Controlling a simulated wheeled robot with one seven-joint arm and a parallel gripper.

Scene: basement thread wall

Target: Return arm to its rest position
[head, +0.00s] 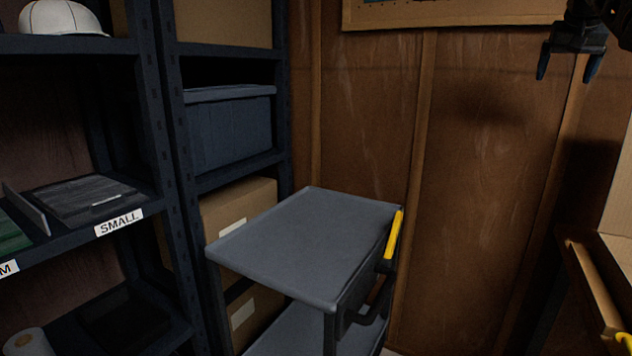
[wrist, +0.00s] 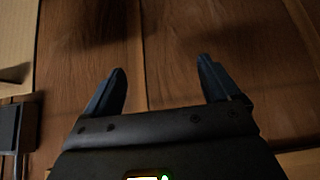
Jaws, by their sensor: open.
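My gripper (head: 566,66) hangs at the upper right of the head view, in front of the wood-panelled wall. Its two dark fingers point downward and stand apart with nothing between them. In the wrist view my gripper (wrist: 160,88) also shows open and empty, with brown wood boards beyond the fingertips. Most of my arm is outside the head view.
A grey cart (head: 300,240) with an empty top and a yellow handle part (head: 394,235) stands in the middle. Dark shelves (head: 160,110) with bins and boxes fill the left. A wooden bench or box (head: 590,290) is at the right edge.

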